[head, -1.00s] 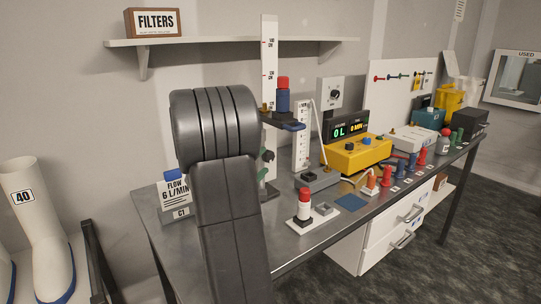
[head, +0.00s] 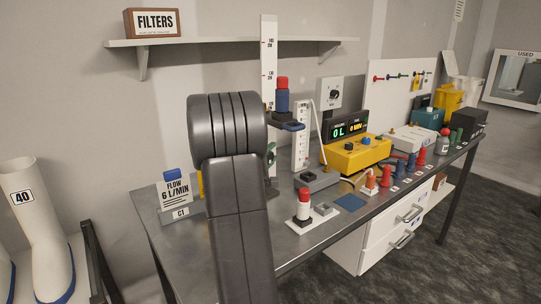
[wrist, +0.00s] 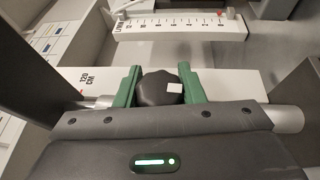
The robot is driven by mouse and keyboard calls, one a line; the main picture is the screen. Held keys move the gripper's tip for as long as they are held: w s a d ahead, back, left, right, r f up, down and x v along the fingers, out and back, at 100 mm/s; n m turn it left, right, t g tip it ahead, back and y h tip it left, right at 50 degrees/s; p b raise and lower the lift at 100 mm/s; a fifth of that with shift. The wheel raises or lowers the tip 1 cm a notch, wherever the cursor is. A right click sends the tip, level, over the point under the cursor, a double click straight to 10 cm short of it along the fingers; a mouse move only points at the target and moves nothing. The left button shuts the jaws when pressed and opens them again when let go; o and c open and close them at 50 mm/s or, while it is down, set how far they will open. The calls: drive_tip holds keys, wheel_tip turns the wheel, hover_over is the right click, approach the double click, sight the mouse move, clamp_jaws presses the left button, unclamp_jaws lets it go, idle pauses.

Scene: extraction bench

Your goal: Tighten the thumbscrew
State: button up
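The thumbscrew (wrist: 160,88) is a black lobed knob with a small white mark, in the middle of the wrist view. It sits in front of a white scale post (wrist: 235,84) marked 120 CM. My gripper (wrist: 160,80) has green fingers, one on each side of the knob, and they look shut on it. My arm hides most of the gripper and the thumbscrew there.
A flow card (head: 174,190) stands at the left of the bench (head: 290,240). A shorter scale (head: 301,135), a yellow display box (head: 357,154), a grey block (head: 317,179) and a red-topped piece (head: 304,204) stand to the right. A shelf (head: 225,42) hangs above.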

drive_tip(key=shift+r+p, duration=0.2)
drive_tip(key=shift+p, duration=1)
drive_tip(key=g+p, duration=0.1)
drive_tip(key=p, duration=0.3)
drive_tip(key=shift+r+m, duration=0.1)
drive_tip(key=shift+m, duration=0.2)
drive_tip(key=g+y+p, duration=0.1)
drive_tip(key=p, duration=0.7)
drive_tip(key=shift+m+g+y, duration=0.3)
drive_tip(key=shift+g, duration=0.1)
drive_tip(key=f+g+y+p, duration=0.1)
drive_tip(key=p, duration=0.4)
drive_tip(key=shift+s+m+g, duration=0.1)
drive_tip(key=shift+m+g, duration=0.2)
drive_tip(key=shift+m, duration=0.1)
drive_tip(key=shift+f+g+y+p, duration=0.3)
drive_tip(key=shift+g+y+p, duration=0.2)
drive_tip(key=shift+y, duration=0.2)
drive_tip(key=shift+a+f+m+g, duration=0.1)
drive_tip(key=shift+m+g, duration=0.2)
drive_tip(key=o, duration=1)
